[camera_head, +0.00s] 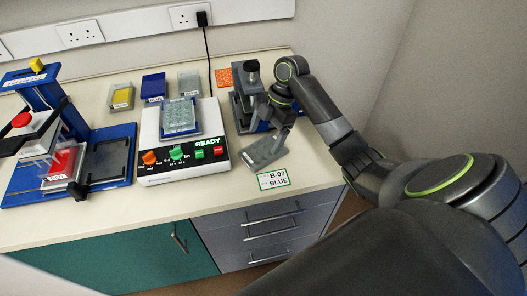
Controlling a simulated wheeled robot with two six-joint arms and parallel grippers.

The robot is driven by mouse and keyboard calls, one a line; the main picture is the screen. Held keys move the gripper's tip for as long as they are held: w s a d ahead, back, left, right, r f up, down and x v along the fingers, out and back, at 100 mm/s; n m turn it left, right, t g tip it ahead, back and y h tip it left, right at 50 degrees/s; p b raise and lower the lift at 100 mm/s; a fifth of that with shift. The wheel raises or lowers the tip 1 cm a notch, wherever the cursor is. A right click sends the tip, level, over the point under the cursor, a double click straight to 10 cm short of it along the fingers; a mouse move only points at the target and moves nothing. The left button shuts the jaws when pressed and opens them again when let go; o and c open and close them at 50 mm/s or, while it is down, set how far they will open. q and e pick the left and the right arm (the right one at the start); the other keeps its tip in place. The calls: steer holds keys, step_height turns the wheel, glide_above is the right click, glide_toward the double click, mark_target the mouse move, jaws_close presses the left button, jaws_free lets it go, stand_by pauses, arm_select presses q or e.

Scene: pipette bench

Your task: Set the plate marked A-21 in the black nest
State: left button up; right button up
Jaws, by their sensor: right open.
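The black nest (113,158) is a dark, empty-looking recess on the right part of the blue base at the left of the bench. A clear plate (180,117) sits on top of the white READY device in the middle. I cannot read the mark A-21 on any plate. A red plate (62,167) sits under the pipette head, left of the nest. My right gripper (283,112) is open, pointing down by the grey and blue device at the right, well away from the nest; its fingertips are hard to make out. My left gripper is not in view.
The white device (160,166) has orange, green and red controls. Yellow (121,98), blue (153,87) and grey (189,83) boxes stand behind it. A grey slab (263,151) and a B-07 BLUE card (272,179) lie near the right front. The bench front strip is clear.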

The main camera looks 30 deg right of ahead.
mark_target(258, 156)
steer(key=p+x, duration=0.1)
steer(key=x, duration=0.4)
steer(key=shift+d, duration=0.2)
steer(key=c, duration=0.7)
